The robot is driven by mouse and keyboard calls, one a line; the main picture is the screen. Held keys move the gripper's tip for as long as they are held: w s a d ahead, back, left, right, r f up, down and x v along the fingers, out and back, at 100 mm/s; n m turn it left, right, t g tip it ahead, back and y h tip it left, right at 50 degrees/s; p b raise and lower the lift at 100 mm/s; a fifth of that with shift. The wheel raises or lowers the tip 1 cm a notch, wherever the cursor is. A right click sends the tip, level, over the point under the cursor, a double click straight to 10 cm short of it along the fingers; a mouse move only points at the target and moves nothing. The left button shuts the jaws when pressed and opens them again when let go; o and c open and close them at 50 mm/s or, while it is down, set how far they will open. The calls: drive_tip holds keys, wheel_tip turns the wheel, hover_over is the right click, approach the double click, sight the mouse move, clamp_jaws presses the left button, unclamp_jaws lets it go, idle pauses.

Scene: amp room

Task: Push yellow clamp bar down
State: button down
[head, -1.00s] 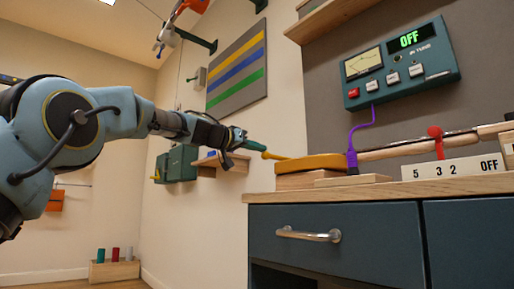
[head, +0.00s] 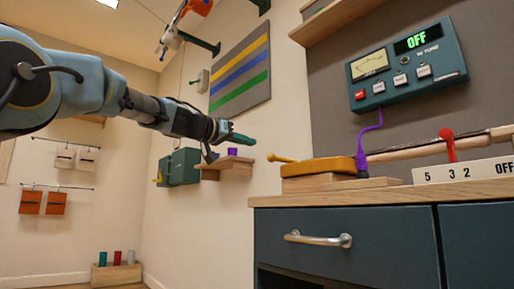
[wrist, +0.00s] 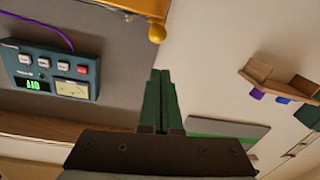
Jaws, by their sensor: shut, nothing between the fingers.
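The yellow clamp bar (head: 331,166) lies flat over wooden blocks at the left end of the bench, its round-ended handle (head: 283,158) sticking out to the left. In the wrist view, the yellow knob (wrist: 157,33) of the handle shows at the top, beyond my fingertips. My gripper (head: 251,141) is shut and empty, with its green fingers together. It is up and left of the knob in the head view, with a visible gap. The closed fingers also show in the wrist view (wrist: 160,76).
The bench top (head: 420,191) carries a red-knobbed lever (head: 449,142) by a numbered plate. A purple cable (head: 366,140) runs from the wall meter panel (head: 408,66) to the clamp.

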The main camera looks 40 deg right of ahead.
drive_tip(key=shift+s+a+f, duration=0.1)
drive_tip(key=shift+a+f, duration=0.15)
drive_tip(key=shift+a, duration=0.5)
drive_tip(key=shift+a+f, duration=0.2)
drive_tip(key=shift+a, duration=0.55)
drive_tip(key=w+a+f+n+t+y+p, duration=0.25)
drive_tip(key=w+a+f, duration=0.25)
drive_tip(key=f, duration=0.3)
drive_tip(key=w+a+f+n+t+y+p, duration=0.1)
drive_tip(key=w+a+f+n+y+p, duration=0.25)
drive_tip(key=w+a+f, duration=0.35)
drive_tip(key=w+a+f+n+y+p, duration=0.1)
drive_tip(key=a+f+n+y+p, duration=0.3)
drive_tip(key=a+f, duration=0.85)
drive_tip(key=s+a+f+n+g+y+p, duration=0.15)
drive_tip(key=s+a+f, duration=0.3)
drive_tip(key=a, duration=0.45)
drive_tip(key=s+a+f+n+y+p, duration=0.1)
drive_tip(key=s+a+f+y+p, duration=0.25)
drive_tip(key=a, duration=0.55)
drive_tip(key=s+a+f+n+g+y+p, duration=0.1)
drive_tip(key=s+a+f+n+y, duration=0.1)
drive_tip(key=s+a+f, duration=0.6)
wheel_tip(320, 180, up, 40)
drive_tip(key=w+a+p, duration=0.1)
drive_tip(key=a+p, duration=0.1)
drive_tip(key=p, duration=3.5)
drive_tip(key=shift+a+r+y+p, duration=0.15)
drive_tip(key=shift+a+y+p, duration=0.15)
drive_tip(key=shift+p, duration=0.05)
